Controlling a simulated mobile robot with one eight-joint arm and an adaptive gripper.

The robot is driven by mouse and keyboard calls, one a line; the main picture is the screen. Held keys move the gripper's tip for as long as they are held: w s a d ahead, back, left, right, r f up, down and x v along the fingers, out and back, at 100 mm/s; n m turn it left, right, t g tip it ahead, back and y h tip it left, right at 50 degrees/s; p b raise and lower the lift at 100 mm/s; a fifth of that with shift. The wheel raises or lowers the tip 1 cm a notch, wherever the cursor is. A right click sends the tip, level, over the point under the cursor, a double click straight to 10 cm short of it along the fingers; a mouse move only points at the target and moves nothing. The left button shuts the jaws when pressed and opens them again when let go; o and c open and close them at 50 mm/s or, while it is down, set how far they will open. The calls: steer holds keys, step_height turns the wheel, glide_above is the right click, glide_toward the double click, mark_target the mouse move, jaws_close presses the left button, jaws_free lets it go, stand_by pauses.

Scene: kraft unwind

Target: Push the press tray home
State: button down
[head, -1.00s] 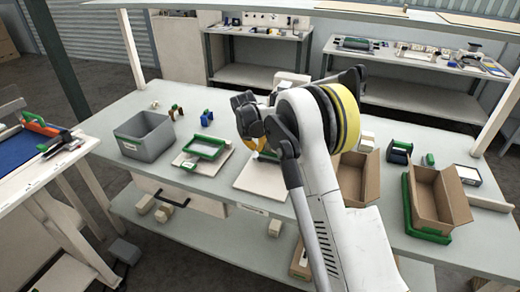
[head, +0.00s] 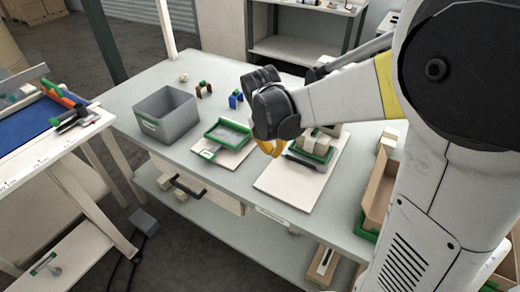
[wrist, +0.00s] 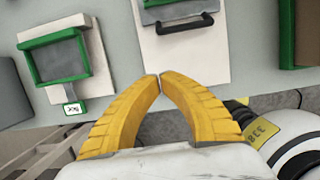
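A green-framed tray with a dark bar handle (head: 306,160) sits at the back of a white board (head: 285,192) on the bench; I take it for the press tray. Pale blocks (head: 318,140) stand over it. In the wrist view the dark handle (wrist: 185,24) and the green front edge (wrist: 165,2) show at the top, on the white board (wrist: 190,65). My gripper (wrist: 160,77) has its yellow fingertips together with nothing between them. It is in front of the handle in the wrist view, apart from it. In the head view my gripper (head: 270,148) is left of the handle.
A green-framed grey panel (head: 228,133) on a white plate lies to the left, and a grey bin (head: 165,112) stands beyond it. A cardboard box (head: 380,185) is on the right, partly behind my arm. A drawer handle (head: 180,187) juts below the bench's front edge.

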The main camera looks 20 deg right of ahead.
mark_target(289, 152)
steer(key=b+x, duration=0.1)
steer(key=x, duration=0.2)
steer(key=s+b+x, duration=0.1)
steer(key=b+x, duration=0.1)
steer(key=x, duration=0.1)
steer(key=b+x, duration=0.1)
steer(key=x, duration=0.3)
steer(key=shift+s+a+f+b, duration=0.15)
steer(key=shift+s+f+b, duration=0.05)
steer(key=shift+b, duration=0.2)
steer(key=w+d, duration=0.1)
steer(key=w+d+b, duration=0.1)
steer(key=shift+d+r, duration=0.25)
steer(key=shift+r, duration=0.1)
steer(key=shift+w+d+r, duration=0.15)
steer(key=shift+w+d, duration=0.15)
steer(key=shift+w+d, duration=0.2)
steer(key=shift+d, duration=0.05)
steer(key=w+d, duration=0.3)
steer(key=shift+d+p, duration=0.3)
steer(key=shift+s, duration=0.1)
steer(key=shift+a, duration=0.15)
